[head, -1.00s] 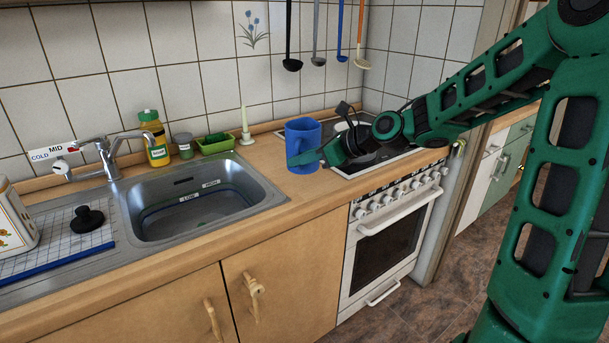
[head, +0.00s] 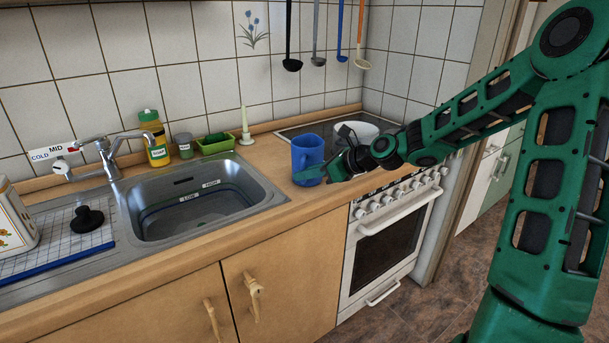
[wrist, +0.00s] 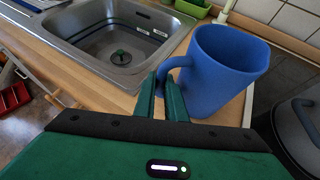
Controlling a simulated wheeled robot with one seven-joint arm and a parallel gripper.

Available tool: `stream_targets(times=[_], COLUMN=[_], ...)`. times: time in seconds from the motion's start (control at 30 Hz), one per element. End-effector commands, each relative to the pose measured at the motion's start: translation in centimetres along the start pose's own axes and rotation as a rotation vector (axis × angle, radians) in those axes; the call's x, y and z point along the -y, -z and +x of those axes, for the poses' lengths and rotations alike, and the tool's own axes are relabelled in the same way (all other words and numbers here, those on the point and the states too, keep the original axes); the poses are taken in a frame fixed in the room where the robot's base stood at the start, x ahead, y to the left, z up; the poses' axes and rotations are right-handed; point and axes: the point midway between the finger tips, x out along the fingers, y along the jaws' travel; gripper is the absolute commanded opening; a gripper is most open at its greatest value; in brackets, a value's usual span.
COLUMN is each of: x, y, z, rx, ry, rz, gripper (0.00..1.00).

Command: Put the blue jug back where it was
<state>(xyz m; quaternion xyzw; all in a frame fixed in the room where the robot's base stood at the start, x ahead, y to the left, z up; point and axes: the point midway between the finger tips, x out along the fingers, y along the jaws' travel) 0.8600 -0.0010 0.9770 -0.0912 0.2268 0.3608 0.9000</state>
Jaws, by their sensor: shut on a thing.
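The blue jug (head: 307,160) is above or on the wooden counter (head: 262,160), between the sink and the stove. It looks upright in the head view; I cannot tell whether its base touches the counter. My gripper (head: 320,172) reaches in from the right. In the wrist view the fingers (wrist: 168,95) are shut on the handle of the jug (wrist: 222,70), and the jug's open top shows. The fingertips are partly hidden by the handle.
The sink (head: 200,205) lies left of the jug. A white pot (head: 357,133) stands on the stove (head: 295,130) behind my gripper. A candlestick (head: 246,135), a green tray (head: 216,143) and a soap bottle (head: 154,140) stand along the wall. Ladles hang above.

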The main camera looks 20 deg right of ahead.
Motion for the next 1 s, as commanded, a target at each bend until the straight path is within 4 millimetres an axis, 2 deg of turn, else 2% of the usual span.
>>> stream_targets(times=[0.17,0.2,0.27,0.3,0.67,0.77,1.0], x=[0.0,0.0,0.0,0.0,0.1,0.2,0.3], y=[0.0,0.1,0.1,0.1,0.0,0.0,0.1], z=[0.0,0.1,0.0,0.0,-0.4,-1.6,-6.2], rx=[0.001,0.0,0.0,0.0,-0.001,-0.001,-0.003], ry=[0.0,0.0,0.0,0.0,0.003,0.004,0.008], rz=[0.0,0.0,0.0,0.0,-0.001,0.0,0.0], gripper=[0.0,0.13,0.27,0.29,0.29,0.29,0.29])
